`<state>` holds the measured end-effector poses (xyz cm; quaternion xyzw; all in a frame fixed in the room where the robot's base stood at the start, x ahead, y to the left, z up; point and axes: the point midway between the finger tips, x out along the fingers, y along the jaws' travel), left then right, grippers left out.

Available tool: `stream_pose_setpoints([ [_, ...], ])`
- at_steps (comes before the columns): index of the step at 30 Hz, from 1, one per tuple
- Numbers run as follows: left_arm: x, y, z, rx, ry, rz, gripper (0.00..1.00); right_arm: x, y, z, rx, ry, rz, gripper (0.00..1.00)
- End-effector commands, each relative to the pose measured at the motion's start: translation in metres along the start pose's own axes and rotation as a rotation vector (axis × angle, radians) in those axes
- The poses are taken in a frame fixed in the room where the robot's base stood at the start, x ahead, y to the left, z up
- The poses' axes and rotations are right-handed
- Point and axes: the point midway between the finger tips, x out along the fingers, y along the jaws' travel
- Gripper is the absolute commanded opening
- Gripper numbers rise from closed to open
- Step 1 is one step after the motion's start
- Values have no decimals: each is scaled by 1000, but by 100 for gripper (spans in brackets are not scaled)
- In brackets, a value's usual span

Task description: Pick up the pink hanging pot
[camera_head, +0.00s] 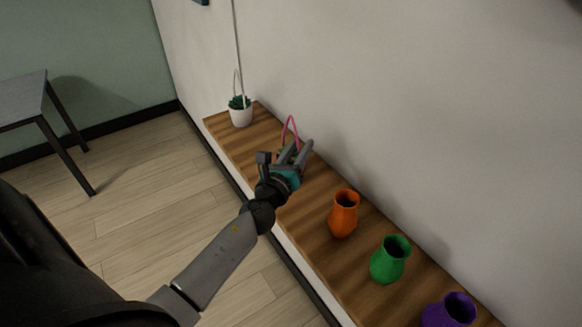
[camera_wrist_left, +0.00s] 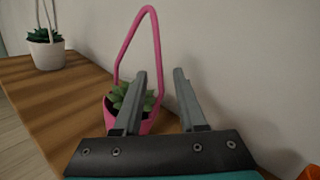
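The pink hanging pot (camera_wrist_left: 148,125) stands on the wooden shelf with a green succulent in it and a tall pink loop handle above. In the head view mostly its handle (camera_head: 291,117) shows, as my left gripper hides the pot body. My left gripper (camera_head: 299,148) is open, its fingers apart. In the wrist view the left gripper (camera_wrist_left: 160,73) has its left finger in front of the pot, covering part of the plant and pot. My right gripper is not in view.
A white hanging pot (camera_head: 241,116) stands at the shelf's far end. Orange (camera_head: 343,215), green (camera_head: 389,261) and purple (camera_head: 449,312) vases stand along the wooden shelf (camera_head: 308,208) on the near side. A white wall runs close behind. A grey table (camera_head: 22,100) is at left.

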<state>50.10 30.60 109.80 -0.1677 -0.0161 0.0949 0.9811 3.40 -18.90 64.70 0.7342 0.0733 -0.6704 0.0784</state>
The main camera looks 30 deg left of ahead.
Motion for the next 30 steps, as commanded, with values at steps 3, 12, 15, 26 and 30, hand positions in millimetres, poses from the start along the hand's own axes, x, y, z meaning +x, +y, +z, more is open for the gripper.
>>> stream_pose_setpoints([
  [3,0,0,0,0,0,0,26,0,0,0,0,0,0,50],
  [12,0,0,0,0,0,0,0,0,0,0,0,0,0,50],
  [15,0,0,0,0,0,0,0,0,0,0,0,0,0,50],
  [26,0,0,0,0,0,0,0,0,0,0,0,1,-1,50],
  [30,0,0,0,0,0,0,0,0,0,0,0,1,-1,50],
])
